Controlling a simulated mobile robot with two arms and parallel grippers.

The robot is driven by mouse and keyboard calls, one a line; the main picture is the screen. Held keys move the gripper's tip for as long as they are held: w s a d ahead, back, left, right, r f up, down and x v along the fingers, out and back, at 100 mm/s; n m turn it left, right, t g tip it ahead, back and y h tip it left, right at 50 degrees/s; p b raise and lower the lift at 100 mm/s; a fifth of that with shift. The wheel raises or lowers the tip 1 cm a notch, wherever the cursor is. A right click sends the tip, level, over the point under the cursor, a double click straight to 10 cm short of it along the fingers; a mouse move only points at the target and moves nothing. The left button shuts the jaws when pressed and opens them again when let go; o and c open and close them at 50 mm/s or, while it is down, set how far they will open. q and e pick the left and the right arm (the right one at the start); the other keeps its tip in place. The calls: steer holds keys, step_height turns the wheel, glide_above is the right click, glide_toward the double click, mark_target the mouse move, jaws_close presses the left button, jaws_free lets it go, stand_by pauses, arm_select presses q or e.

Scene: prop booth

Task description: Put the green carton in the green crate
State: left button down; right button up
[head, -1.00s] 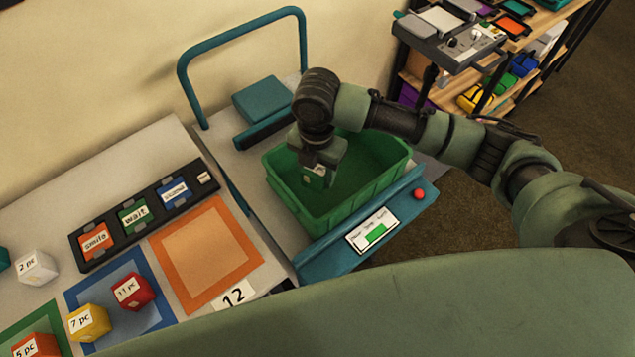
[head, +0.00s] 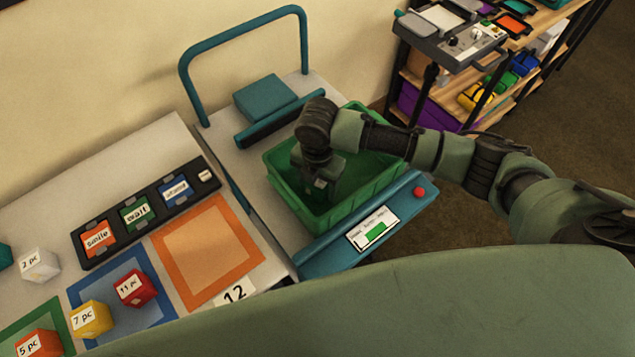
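The green crate (head: 352,211) stands on the grey bed of a teal-framed stand right of the table. My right gripper (head: 322,187) points down inside the crate, towards its left half, below the rim. A small green block with a white mark, the green carton (head: 318,184), shows at the fingertips. It is dark and hard to tell from the crate's green wall. The frames do not show clearly whether the fingers still press on it or whether it touches the floor. My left gripper is not in view.
A teal handle frame (head: 184,78) and teal block (head: 265,98) stand behind the crate, a display panel (head: 373,229) in front. Left, the table holds a word-card rack (head: 137,214), an empty orange square (head: 205,250) and several labelled cubes (head: 135,288). A shelf (head: 470,90) stands back right.

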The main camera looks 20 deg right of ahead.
steer(key=shift+r, duration=0.1)
step_height(320, 180, up, 11)
steer(key=shift+r+b, duration=0.1)
steer(key=shift+b, duration=0.7)
steer(key=shift+r, duration=0.5)
